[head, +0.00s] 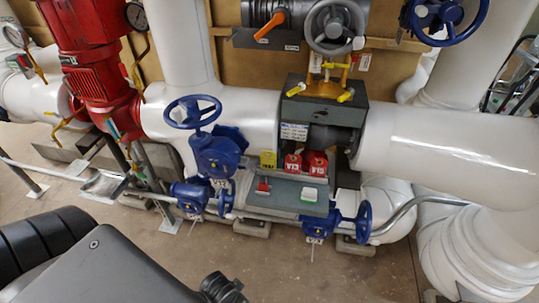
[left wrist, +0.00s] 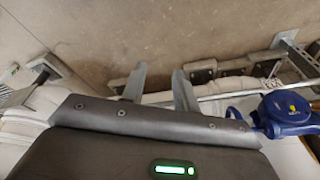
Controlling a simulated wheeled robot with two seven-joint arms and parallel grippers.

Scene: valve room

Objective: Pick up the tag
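Several tags show in the head view above a small grey shelf (head: 275,192) at the middle: a yellow tag (head: 268,160) on the left and two red tags, one in the middle (head: 293,164) and one on the right (head: 316,163), with white lettering. I cannot tell which one the task means. A small red item (head: 263,187) and a white and green item (head: 309,195) lie on the shelf. My left gripper (left wrist: 159,78) is open and empty in the left wrist view, with its two fingers apart over bare floor. No tag shows there. My right gripper is not in view.
Blue handwheel valves stand left (head: 192,112) and right (head: 363,222) of the shelf. A large white pipe (head: 450,150) and a red pump (head: 95,75) flank it. A blue valve (left wrist: 287,112) is right of my left gripper. The floor (head: 330,275) in front is clear.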

